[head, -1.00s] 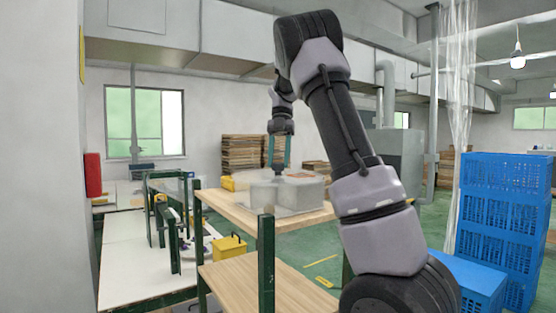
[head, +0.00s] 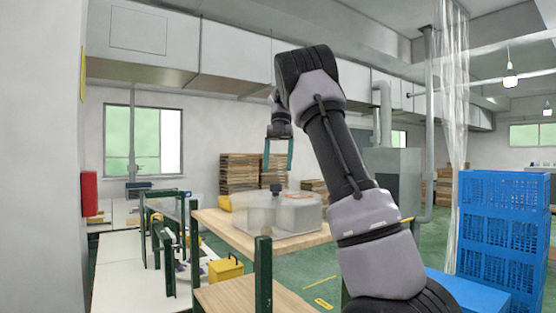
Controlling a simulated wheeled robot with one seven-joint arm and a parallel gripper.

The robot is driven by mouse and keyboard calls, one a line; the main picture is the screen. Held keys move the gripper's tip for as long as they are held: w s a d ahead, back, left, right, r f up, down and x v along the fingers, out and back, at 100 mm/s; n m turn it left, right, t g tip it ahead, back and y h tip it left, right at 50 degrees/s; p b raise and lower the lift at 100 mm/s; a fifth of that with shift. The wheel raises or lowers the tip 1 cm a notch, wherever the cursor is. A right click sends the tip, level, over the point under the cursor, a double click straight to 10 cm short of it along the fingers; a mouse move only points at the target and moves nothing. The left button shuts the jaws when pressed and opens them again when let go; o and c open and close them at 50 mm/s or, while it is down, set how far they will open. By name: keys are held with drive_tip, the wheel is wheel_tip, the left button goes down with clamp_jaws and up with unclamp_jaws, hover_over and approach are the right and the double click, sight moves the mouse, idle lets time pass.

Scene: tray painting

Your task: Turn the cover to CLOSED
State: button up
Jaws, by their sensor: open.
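A translucent rounded cover (head: 295,215) sits on a wooden-topped table (head: 222,225) in the middle of the head view. A dark knob (head: 275,189) stands up from its top. My gripper (head: 278,168) hangs above the knob, pointing down, with its two teal fingers spread apart and nothing between them. The fingertips are apart from the knob. An orange-red mark shows on the cover's top, too small to read. I cannot tell which position the cover is turned to.
Blue crates (head: 500,230) are stacked at the right. A yellow box (head: 225,270) stands at the lower left by green-framed benches. Stacks of wooden trays (head: 239,172) stand behind the table. Green floor shows between the table and the crates.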

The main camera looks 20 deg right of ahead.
drive_tip(key=shift+v, duration=1)
drive_tip(key=s+d+n+t, duration=0.2)
drive_tip(key=s+n+t, duration=0.1)
drive_tip(key=s+n, duration=1.3)
drive_tip(key=s+a+f+n+t, duration=0.3)
drive_tip(key=s+f+n+t, duration=0.1)
drive_tip(key=n, duration=0.7)
drive_tip(key=s+a+f+n+t, duration=0.4)
drive_tip(key=s+f+n, duration=0.1)
drive_tip(key=n, duration=0.6)
drive_tip(key=shift+s, duration=0.8)
